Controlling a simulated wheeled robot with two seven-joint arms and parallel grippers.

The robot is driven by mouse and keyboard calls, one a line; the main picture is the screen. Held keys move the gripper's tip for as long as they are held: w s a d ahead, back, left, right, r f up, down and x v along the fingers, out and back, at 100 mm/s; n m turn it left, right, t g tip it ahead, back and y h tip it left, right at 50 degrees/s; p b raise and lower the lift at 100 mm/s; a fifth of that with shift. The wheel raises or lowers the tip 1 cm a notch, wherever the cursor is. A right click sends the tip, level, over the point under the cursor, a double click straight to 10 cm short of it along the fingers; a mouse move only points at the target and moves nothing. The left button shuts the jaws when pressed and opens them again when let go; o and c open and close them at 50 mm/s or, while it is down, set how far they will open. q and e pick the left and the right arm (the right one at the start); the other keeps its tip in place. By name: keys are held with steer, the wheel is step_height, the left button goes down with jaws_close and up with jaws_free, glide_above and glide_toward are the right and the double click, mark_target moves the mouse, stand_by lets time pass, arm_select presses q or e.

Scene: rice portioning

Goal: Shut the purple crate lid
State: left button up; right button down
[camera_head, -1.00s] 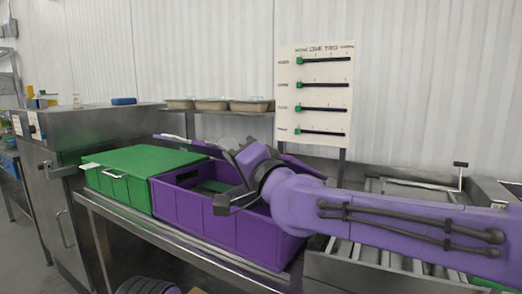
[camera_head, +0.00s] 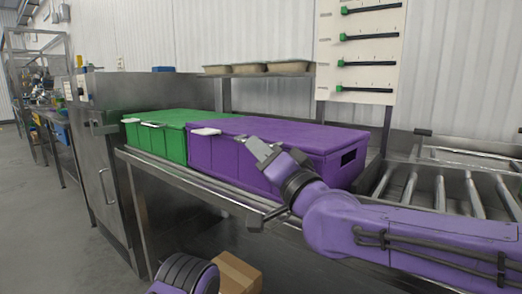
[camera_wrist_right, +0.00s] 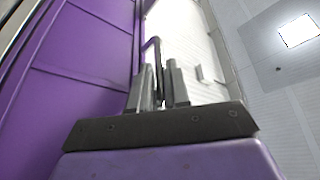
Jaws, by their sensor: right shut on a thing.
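The purple crate (camera_head: 225,161) stands on the steel bench. Its purple lid (camera_head: 290,132) lies flat over the top in the head view, with no visible gap. My right gripper (camera_head: 260,148) is at the upper front edge of the crate, against the lid's front side. In the right wrist view, the gripper (camera_wrist_right: 158,88) is shut on a thin dark handle (camera_wrist_right: 151,48), which appears to be the lid's handle. The gripper hides this handle in the head view. The purple crate wall (camera_wrist_right: 85,75) fills the left of the wrist view. My left gripper is not in view.
A green lidded crate (camera_head: 160,143) stands directly left of the purple one. Several trays (camera_head: 250,68) sit on a shelf behind. A slider board (camera_head: 362,50) rises at the back. A roller conveyor (camera_head: 440,185) lies right. A cardboard box (camera_head: 238,274) is below the bench.

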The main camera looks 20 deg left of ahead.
steer(key=c, duration=1.4)
jaws_free()
steer(key=shift+w, duration=0.15)
steer(key=shift+c, duration=0.2)
steer(key=v, duration=1)
steer(key=shift+d+b, duration=0.2)
steer(key=shift+b, duration=0.2)
steer(key=shift+f, duration=0.15)
